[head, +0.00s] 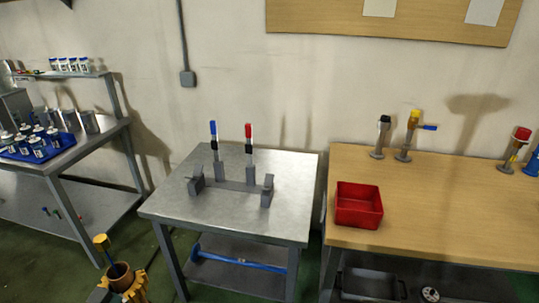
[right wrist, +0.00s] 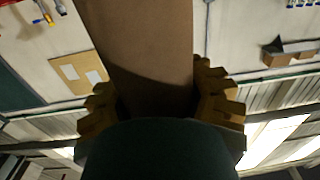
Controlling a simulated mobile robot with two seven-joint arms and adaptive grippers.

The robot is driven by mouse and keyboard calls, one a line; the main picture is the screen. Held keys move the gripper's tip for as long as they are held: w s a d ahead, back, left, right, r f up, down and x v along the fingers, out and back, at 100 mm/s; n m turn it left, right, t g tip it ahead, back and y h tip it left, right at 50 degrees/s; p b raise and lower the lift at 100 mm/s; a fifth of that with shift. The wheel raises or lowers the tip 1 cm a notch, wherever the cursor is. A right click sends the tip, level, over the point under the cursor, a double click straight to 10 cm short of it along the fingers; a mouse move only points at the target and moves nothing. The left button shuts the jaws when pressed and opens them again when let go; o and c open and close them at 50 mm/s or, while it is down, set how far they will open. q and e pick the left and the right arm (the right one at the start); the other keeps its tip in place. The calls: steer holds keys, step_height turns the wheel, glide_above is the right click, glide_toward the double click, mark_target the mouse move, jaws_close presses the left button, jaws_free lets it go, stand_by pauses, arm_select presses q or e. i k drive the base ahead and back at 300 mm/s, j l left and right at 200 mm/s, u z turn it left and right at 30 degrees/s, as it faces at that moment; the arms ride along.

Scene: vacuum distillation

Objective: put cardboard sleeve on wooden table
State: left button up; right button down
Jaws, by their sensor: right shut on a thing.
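The cardboard sleeve (head: 119,271) is a brown, hollow tube with a dark opening, low at the left in the head view. My right gripper (head: 124,285), with gold fingers, is shut on it and holds it in front of the metal table. In the right wrist view the sleeve (right wrist: 146,45) stretches between the fingers of the gripper (right wrist: 156,100). The wooden table (head: 440,205) stands at the right in the head view, well apart from the sleeve. My left gripper is not in view.
A red bin (head: 358,206) sits at the wooden table's left end; valve fittings (head: 405,140) stand along its back. Its front middle is clear. A metal table (head: 235,215) with a grey rack holding two markers stands left of it. A bench (head: 60,160) with bottles is at far left.

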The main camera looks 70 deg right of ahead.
mark_target(477, 224)
steer(key=k+l+z, duration=0.2)
steer(key=z, duration=0.25)
steer(key=k+l+z, duration=0.2)
steer(key=l+z, duration=0.25)
steer(key=k+l+z, duration=0.1)
steer(key=l+z, duration=0.2)
steer(key=z, duration=0.15)
steer(key=k+l+z, duration=0.1)
steer(key=l+z, duration=0.15)
steer(key=l, duration=0.45)
steer(key=k+l+z, duration=0.1)
steer(key=l, duration=1.45)
